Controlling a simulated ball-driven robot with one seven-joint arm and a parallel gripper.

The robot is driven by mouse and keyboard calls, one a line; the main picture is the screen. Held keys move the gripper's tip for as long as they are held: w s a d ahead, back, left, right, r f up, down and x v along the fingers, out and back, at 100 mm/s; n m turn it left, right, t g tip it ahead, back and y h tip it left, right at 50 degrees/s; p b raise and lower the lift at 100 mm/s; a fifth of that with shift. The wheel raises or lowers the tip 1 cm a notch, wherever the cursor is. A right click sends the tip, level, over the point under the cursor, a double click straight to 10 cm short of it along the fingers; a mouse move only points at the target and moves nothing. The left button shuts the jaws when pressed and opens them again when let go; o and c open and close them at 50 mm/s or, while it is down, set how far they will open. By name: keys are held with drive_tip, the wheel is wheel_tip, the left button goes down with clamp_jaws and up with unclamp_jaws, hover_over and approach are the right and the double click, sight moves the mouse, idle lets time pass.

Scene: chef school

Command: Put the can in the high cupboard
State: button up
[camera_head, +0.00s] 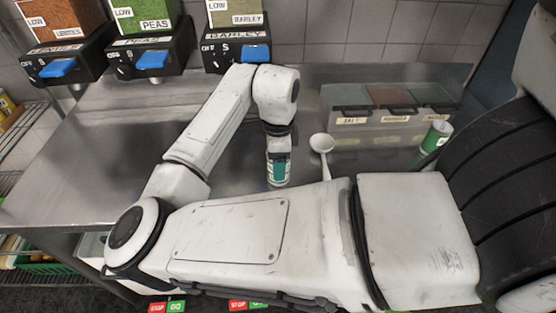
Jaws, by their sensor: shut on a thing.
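A green and white can (278,173) is upright over the steel counter, below the end of my arm. My gripper (278,153) points down and is shut on the can's upper part. The fingers are small and dark, and partly merge with the can. I cannot tell whether the can's base touches the counter. No high cupboard shows in this view.
A white ladle or spoon (322,145) is right of the held can. A clear lidded seasoning box (375,135) stands behind it. Several dispensers, including peas (152,60), line the back wall. The steel counter (110,130) is bare at the left. A wire shelf (20,130) is beyond its left edge.

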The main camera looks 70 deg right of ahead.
drive_tip(key=shift+f, duration=0.15)
drive_tip(key=shift+f, duration=0.1)
drive_tip(key=shift+f, duration=0.15)
drive_tip(key=o, duration=1.3)
drive_tip(key=shift+c, duration=0.2)
